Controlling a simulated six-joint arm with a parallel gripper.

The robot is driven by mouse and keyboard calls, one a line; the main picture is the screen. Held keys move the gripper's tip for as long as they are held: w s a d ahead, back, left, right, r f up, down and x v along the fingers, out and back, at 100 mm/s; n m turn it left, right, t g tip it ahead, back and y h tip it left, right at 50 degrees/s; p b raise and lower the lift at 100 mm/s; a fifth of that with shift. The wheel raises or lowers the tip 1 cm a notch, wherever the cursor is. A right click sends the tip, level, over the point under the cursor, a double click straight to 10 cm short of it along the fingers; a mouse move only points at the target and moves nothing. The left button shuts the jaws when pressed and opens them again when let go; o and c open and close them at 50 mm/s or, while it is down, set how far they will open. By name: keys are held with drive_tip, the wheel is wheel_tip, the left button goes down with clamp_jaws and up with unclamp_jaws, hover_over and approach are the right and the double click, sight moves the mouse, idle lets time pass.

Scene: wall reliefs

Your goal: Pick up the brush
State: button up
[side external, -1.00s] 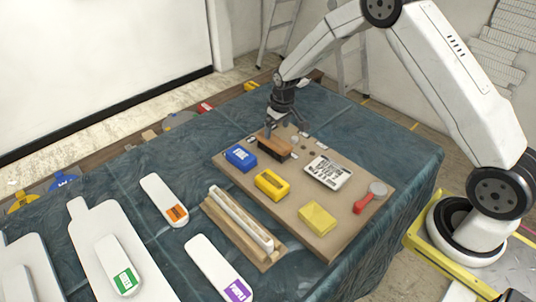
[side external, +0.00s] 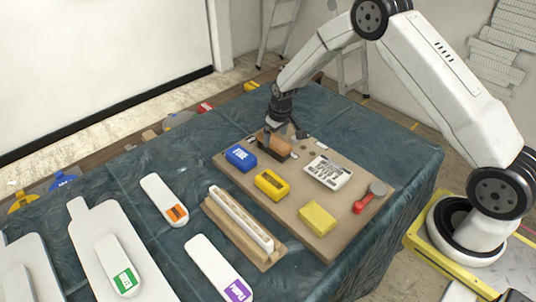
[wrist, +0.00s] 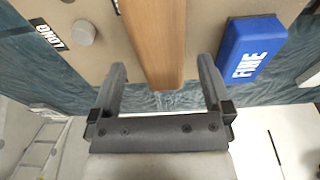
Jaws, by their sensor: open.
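The brush (side external: 277,146) is a brown wooden block lying at the far end of a tan board. In the wrist view its long wooden back (wrist: 152,40) runs up the picture between my two fingers. My gripper (side external: 284,127) is open just above the brush's far part. In the wrist view the fingers of my gripper (wrist: 162,72) stand on either side of the brush's near end, with visible gaps. Whether the fingertips reach down beside the brush I cannot tell. The brush's underside is mostly hidden.
A rail (side external: 241,219) and white boards (side external: 105,250) lie in front.

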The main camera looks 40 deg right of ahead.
sight(274, 139)
drive_tip(key=shift+w+f, duration=0.2)
drive_tip(key=shift+f, duration=0.9)
drive_tip(key=shift+w+f, duration=0.2)
drive_tip(key=shift+f, duration=0.9)
drive_tip(key=c, duration=1.3)
drive_tip(key=shift+r, duration=0.1)
